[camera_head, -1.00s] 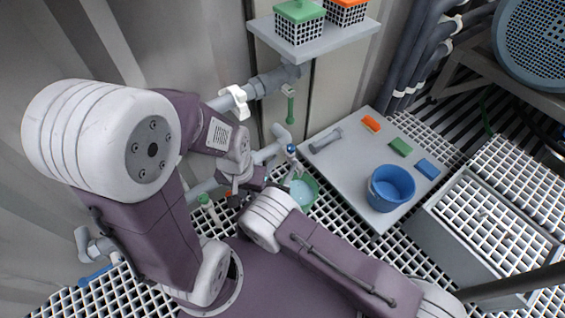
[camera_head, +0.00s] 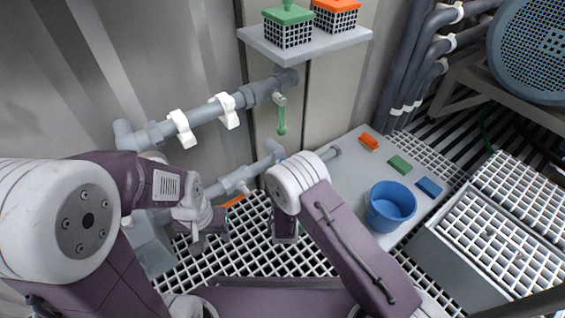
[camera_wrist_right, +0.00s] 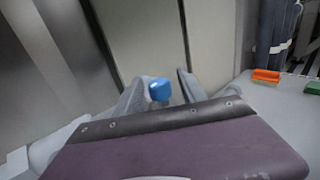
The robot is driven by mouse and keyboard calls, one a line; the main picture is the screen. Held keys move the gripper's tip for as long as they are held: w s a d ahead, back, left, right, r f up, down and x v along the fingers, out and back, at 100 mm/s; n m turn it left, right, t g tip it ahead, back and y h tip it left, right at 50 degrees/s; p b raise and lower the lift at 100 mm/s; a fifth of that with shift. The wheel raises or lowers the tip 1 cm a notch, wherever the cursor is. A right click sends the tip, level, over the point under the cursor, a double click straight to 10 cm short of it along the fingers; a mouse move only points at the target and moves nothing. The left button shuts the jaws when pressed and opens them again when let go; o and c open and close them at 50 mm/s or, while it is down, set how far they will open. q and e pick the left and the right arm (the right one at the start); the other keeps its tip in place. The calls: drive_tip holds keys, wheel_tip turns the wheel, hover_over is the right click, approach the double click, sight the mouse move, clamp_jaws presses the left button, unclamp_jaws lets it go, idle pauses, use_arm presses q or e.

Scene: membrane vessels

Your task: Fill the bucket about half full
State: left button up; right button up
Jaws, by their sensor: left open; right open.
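A blue bucket (camera_head: 376,214) stands upright on the grey bench (camera_head: 350,178); no water shows in it. In the right wrist view, a blue knob (camera_wrist_right: 159,90) sits between the spread fingers of my right gripper (camera_wrist_right: 160,92); I cannot tell whether they touch it. In the head view, my right arm hides this knob and the fingertips. The green bucket seen earlier is not visible now, its place lying behind my right arm. My left gripper (camera_head: 208,238) is open over the floor grating, left of my right arm, with nothing seen in it.
A grey pipe (camera_head: 205,112) with white clamps runs along the wall, with a green-handled valve (camera_head: 281,117). Orange (camera_head: 368,141), green (camera_head: 400,164) and blue (camera_head: 429,187) blocks lie on the bench. A wall shelf (camera_head: 307,52) holds two capped grid baskets. A grating-topped box stands right.

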drive_tip(key=shift+w+b, duration=0.35)
drive_tip(key=shift+w, duration=0.75)
clamp_jaws()
drive_tip(key=shift+r+m+h+p, duration=0.15)
drive_tip(key=shift+m+h+p, duration=0.25)
drive_tip(key=shift+m+h, duration=0.5)
use_arm(q)
drive_tip(key=shift+f, duration=0.25)
use_arm(e)
drive_tip(key=shift+s+d+m+g+h, duration=0.1)
drive_tip(key=shift+d+m+g+h, duration=0.1)
drive_tip(key=shift+m+h, duration=0.45)
drive_tip(key=shift+w+d+m+g+h, duration=0.1)
drive_tip(key=shift+d+m+g+h, duration=0.1)
drive_tip(key=shift+h, duration=0.8)
drive_tip(key=shift+s+d+m+g+h, duration=0.1)
drive_tip(key=shift+d+m+g+h, duration=0.1)
drive_tip(key=shift+m+h, duration=0.45)
unclamp_jaws()
drive_tip(key=shift+a+f, duration=0.1)
drive_tip(key=shift+f, duration=0.1)
